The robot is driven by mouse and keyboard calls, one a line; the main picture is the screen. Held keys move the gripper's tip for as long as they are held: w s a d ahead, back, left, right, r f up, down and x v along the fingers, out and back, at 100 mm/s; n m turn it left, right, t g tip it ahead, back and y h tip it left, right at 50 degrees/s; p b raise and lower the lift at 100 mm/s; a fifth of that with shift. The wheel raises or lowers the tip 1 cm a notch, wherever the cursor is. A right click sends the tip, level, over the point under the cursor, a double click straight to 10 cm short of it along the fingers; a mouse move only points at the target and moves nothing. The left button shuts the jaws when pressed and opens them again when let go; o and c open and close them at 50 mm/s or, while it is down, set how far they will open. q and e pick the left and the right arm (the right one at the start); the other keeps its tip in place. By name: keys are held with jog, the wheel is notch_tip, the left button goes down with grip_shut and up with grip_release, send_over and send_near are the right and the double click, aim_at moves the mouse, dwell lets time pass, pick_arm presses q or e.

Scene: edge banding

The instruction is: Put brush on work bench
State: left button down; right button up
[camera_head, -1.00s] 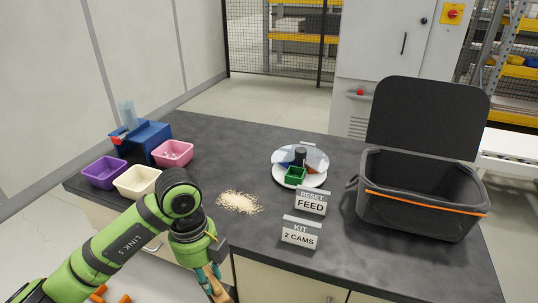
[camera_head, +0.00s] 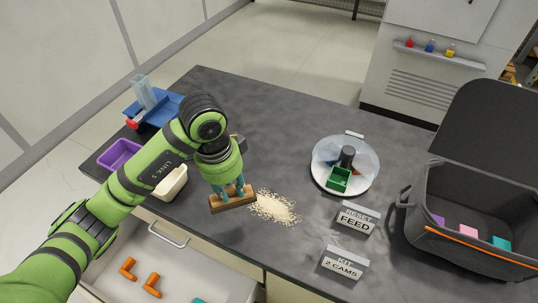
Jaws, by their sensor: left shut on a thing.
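The brush (camera_head: 233,199) has a brown wooden block and is held over the bench, just left of a pile of pale shavings (camera_head: 275,207). My left gripper (camera_head: 229,188) is shut on the brush from above, with its teal fingers at the block. I cannot tell whether the brush touches the bench top. The work bench (camera_head: 290,115) has a dark grey top. My right gripper is not in view.
A purple bin (camera_head: 120,155) and cream bin (camera_head: 171,184) stand at the left, near a blue device (camera_head: 155,110). A round feeder (camera_head: 345,165), sign plates (camera_head: 357,219) and an open dark case (camera_head: 460,222) stand at the right. An open drawer (camera_head: 190,260) holds orange parts.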

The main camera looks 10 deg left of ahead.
pick_arm(q)
jog(key=shift+a+f, duration=0.1)
jog(key=shift+a, duration=0.05)
jog(key=w+a+f+p, duration=0.1)
jog(key=a+f, duration=0.2)
jog(key=w+a+f+p, duration=0.1)
jog(key=w+a+f, duration=0.1)
jog(key=a+f, duration=0.1)
jog(key=w+a+f+p, duration=0.1)
jog(key=a+f, duration=0.2)
jog(key=a, duration=0.1)
jog(key=shift+w+a+f+p, duration=0.15)
jog(key=shift+f+p, duration=0.15)
jog(key=shift+f, duration=0.55)
jog(key=shift+f, duration=0.1)
jog(key=c, duration=1)
grip_release()
